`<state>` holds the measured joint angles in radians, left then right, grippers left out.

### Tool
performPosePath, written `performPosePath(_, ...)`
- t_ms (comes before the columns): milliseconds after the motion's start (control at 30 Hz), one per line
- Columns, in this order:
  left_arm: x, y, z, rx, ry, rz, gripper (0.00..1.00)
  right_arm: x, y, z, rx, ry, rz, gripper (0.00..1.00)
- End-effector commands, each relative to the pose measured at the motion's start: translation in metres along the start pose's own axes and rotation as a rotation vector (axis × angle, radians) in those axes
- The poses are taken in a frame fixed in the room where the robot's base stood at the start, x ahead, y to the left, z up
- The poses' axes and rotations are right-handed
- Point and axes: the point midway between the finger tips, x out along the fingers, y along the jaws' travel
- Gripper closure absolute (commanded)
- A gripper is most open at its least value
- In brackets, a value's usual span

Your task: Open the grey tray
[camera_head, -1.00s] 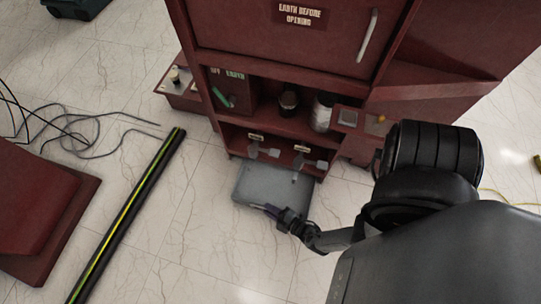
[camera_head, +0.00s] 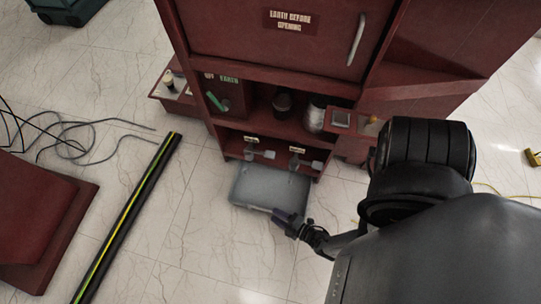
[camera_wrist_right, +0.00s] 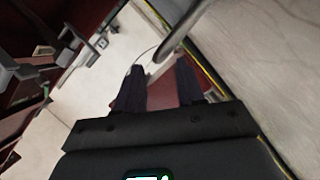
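The grey tray (camera_head: 268,187) is a shallow box at the foot of the red cabinet, sticking out over the floor in the head view. My right gripper (camera_head: 281,216) is at the tray's front edge, right of its middle. In the right wrist view, the two dark fingers (camera_wrist_right: 158,82) stand apart with nothing clearly held between them. A curved grey bar (camera_wrist_right: 182,32) lies just beyond the fingertips; I cannot tell whether it belongs to the tray. Contact with the tray is unclear. My left gripper is not in view.
The red cabinet (camera_head: 270,63) stands behind the tray, with grey levers (camera_head: 298,158) just above it. A black pole with a yellow-green stripe (camera_head: 128,215) lies on the floor to the left. Cables (camera_head: 75,137) lie farther left. The floor in front of the tray is clear.

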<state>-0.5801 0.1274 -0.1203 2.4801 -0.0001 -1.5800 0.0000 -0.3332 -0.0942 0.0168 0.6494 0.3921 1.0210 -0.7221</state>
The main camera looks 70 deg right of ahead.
Motion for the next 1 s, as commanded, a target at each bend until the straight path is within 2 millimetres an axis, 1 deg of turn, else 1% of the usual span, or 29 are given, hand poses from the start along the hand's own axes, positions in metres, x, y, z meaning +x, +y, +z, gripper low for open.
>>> performPosePath(33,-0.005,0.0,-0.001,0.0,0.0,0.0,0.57,-0.011,0.001,-0.001,0.001,-0.003,-0.002,0.62)
performPosePath(200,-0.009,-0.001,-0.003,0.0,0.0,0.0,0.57,-0.037,0.001,-0.001,0.001,-0.001,-0.001,0.62)
performPosePath(400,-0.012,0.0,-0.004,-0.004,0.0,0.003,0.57,-0.054,0.0,0.0,0.001,0.0,-0.001,0.62)
performPosePath(533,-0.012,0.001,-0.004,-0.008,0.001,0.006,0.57,-0.058,0.0,0.0,0.0,0.0,0.0,0.62)
performPosePath(900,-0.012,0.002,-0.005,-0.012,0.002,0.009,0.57,-0.058,0.0,0.0,0.001,0.0,0.0,0.62)
performPosePath(1000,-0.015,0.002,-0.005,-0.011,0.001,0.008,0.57,-0.06,0.003,-0.002,0.0,0.0,-0.001,0.62)
